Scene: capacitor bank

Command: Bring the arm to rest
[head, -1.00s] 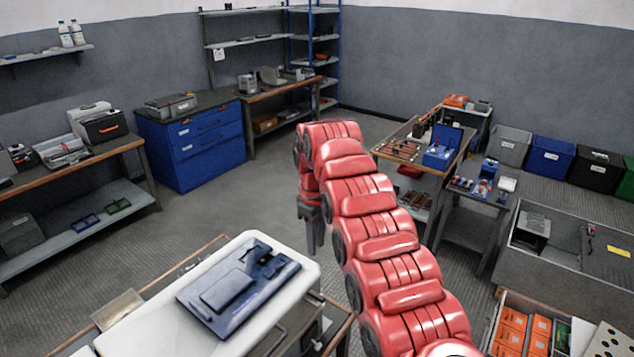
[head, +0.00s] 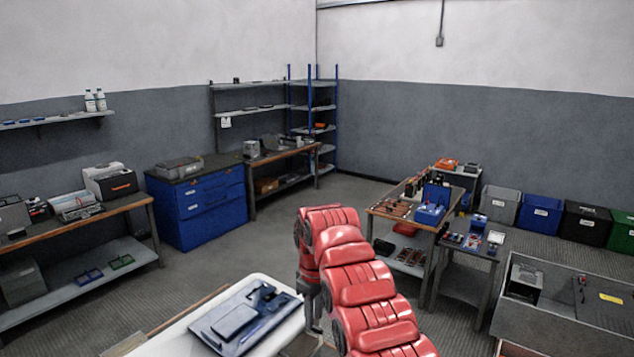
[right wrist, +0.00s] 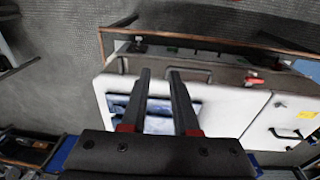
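My right arm, red and segmented, reaches up from the bottom of the head view and bends down at its far end. My right gripper (head: 314,308) hangs there, pointing down and partly hidden by the arm. In the right wrist view its two dark fingers (right wrist: 160,73) are apart, with nothing between them. They are over or near a white-topped unit (right wrist: 228,108), which also shows in the head view (head: 283,288). A dark blue panel (head: 243,317) lies on that top, seen partly behind the fingers in the wrist view. My left gripper is not in view.
A blue drawer cabinet (head: 205,206) and a wooden-edged workbench (head: 88,229) stand at the left. Tool tables (head: 405,222) and several bins (head: 541,211) stand at the right. A grey open container (head: 545,318) is at front right. Floor (head: 270,240) is free in the middle.

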